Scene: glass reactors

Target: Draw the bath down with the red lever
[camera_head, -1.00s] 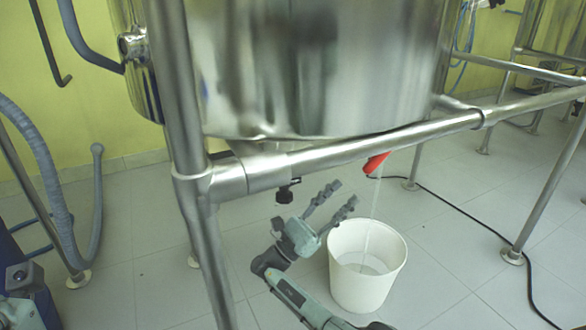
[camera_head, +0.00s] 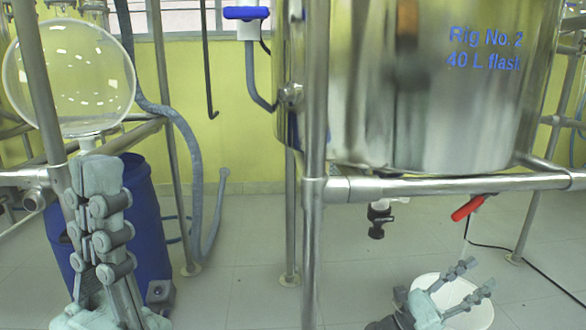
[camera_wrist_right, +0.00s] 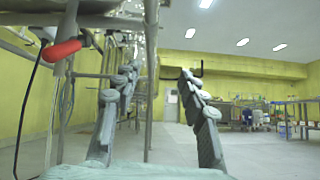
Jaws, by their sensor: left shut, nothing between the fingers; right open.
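The red lever (camera_head: 468,208) sits under the frame rail below the steel bath (camera_head: 420,110), tilted with its lower end to the left. In the right wrist view the red lever (camera_wrist_right: 62,50) is at upper left, outside the open fingers (camera_wrist_right: 158,80). My left gripper (camera_head: 98,170) is shut and empty, upright at the left, far from the lever.
A steel frame post (camera_head: 314,130) stands left of the bath, and a rail (camera_head: 400,187) runs beneath it. A black-handled valve (camera_head: 379,212) hangs under the rail. A round glass flask (camera_head: 75,75) and a blue drum (camera_head: 142,215) are at the left. A black cable lies on the floor.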

